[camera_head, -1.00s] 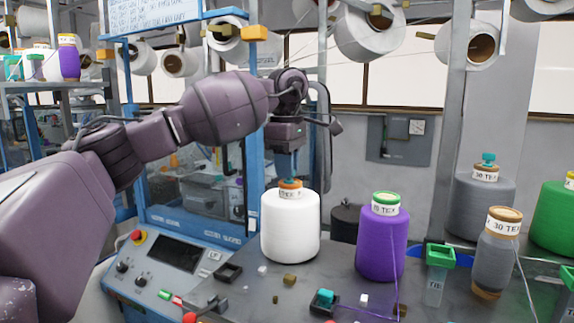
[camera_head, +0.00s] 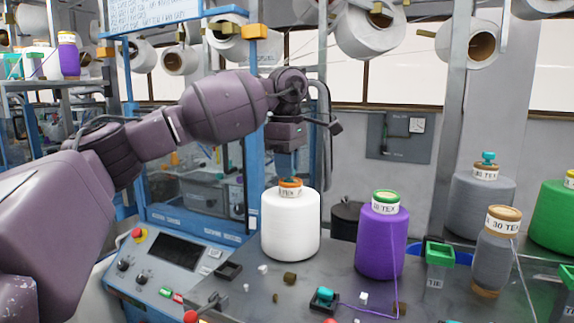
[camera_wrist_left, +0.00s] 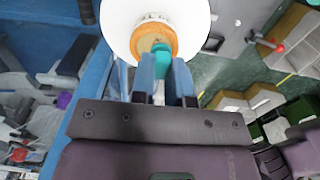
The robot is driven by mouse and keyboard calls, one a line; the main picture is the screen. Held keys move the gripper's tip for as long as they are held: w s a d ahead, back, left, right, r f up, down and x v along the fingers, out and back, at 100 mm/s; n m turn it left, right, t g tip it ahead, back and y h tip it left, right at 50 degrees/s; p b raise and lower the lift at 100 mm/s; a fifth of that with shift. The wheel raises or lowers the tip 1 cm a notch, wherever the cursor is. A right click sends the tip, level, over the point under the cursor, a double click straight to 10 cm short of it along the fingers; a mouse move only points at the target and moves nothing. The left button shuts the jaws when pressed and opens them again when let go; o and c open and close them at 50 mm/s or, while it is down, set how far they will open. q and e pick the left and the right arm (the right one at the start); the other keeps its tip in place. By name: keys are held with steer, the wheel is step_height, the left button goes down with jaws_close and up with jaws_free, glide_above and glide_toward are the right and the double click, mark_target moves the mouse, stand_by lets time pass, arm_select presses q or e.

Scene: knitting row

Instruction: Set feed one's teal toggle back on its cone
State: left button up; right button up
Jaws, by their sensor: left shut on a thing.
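The white yarn cone (camera_head: 290,228) stands upright on the grey table, with an orange top and a paper label. My left gripper (camera_head: 288,172) hangs directly above its top, pointing down. In the left wrist view the gripper (camera_wrist_left: 163,80) is shut on a small teal toggle (camera_wrist_left: 161,57), which lies over the orange tip (camera_wrist_left: 153,38) of the white cone (camera_wrist_left: 122,22). Whether the toggle touches the tip is not clear. Other teal pieces show on the back grey cone (camera_head: 488,157) and in a small dark holder (camera_head: 325,294). My right gripper is not in view.
A purple cone (camera_head: 382,240) stands close on the right, its thread trailing over the table. A grey spool (camera_head: 496,255) and a green-rimmed container (camera_head: 438,268) are farther right. A control panel (camera_head: 172,252) and blue machine frame are left. Small loose blocks lie in front.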

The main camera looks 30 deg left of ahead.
arm_select(q)
steer(key=shift+f, duration=0.3)
steer(key=o, duration=0.8)
steer(key=shift+r, duration=0.1)
step_height(320, 180, up, 11)
steer(key=shift+d+f, duration=0.15)
steer(key=shift+f, duration=0.05)
stand_by(0.4)
